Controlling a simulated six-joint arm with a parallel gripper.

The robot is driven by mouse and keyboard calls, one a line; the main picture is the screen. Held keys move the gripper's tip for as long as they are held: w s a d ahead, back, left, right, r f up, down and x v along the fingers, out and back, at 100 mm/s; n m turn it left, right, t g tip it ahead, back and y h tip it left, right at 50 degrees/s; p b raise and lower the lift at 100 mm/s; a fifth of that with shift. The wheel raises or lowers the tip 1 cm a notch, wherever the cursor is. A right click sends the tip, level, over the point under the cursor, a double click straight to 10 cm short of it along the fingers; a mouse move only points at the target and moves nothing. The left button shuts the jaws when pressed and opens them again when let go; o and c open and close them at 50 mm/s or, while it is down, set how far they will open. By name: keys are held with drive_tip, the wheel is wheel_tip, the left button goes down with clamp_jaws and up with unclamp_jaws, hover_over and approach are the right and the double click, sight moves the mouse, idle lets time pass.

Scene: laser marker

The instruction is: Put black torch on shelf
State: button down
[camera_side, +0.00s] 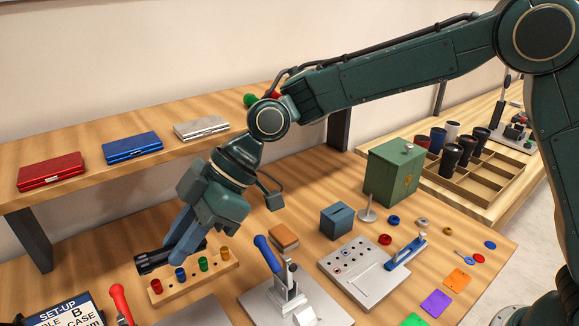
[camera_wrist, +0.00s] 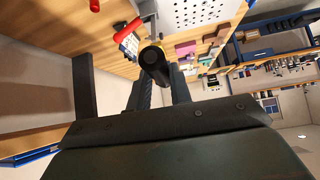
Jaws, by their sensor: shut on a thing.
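The black torch (camera_side: 148,262) is held between the fingers of my gripper (camera_side: 180,248), low over the left part of the bench in the side view. Its ribbed head points left, and the fingers hide part of its body. In the wrist view the torch's round dark end (camera_wrist: 153,59) shows between the two fingertips (camera_wrist: 158,88). The wooden shelf (camera_side: 85,143) is raised along the wall at the back left, above and behind my gripper. It carries a red case (camera_side: 50,172), a blue case (camera_side: 132,147) and a silver case (camera_side: 201,127).
A wooden peg block (camera_side: 222,268) with coloured pegs sits just beside the torch. A blue-handled clamp fixture (camera_side: 287,287), a brown block (camera_side: 284,237) and a dark blue box (camera_side: 337,220) stand to the right. A dark shelf post (camera_side: 32,240) stands at the left.

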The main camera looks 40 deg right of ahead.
drive_tip(key=w+d+f+m+t+h, duration=0.1)
drive_tip(key=w+d+m+t, duration=0.25)
drive_tip(key=d, duration=0.75)
drive_tip(key=w+d+f+m+t+h, duration=0.15)
drive_tip(key=w+d+m, duration=0.3)
drive_tip(key=d, duration=0.55)
drive_tip(key=s+d+f+m+t+h, duration=0.2)
drive_tip(key=d+m+t+h, duration=0.3)
drive_tip(key=d, duration=1.5)
drive_tip(key=d+r+m+g, duration=0.15)
drive_tip(key=d+r, duration=0.25)
drive_tip(key=r, duration=0.8)
drive_tip(key=w+a+r+n+y, duration=0.1)
drive_tip(key=w+a+r, duration=0.1)
drive_tip(key=w+r, duration=0.2)
drive_tip(key=w+a+r+n+y, duration=0.1)
drive_tip(key=w+r, duration=0.4)
drive_tip(key=w, duration=0.5)
drive_tip(key=shift+w+a+g, duration=0.3)
drive_tip(key=shift+a+g, duration=0.05)
drive_tip(key=shift+a, duration=0.45)
drive_tip(key=shift+f, duration=3.95)
drive_tip(key=shift+f, duration=0.15)
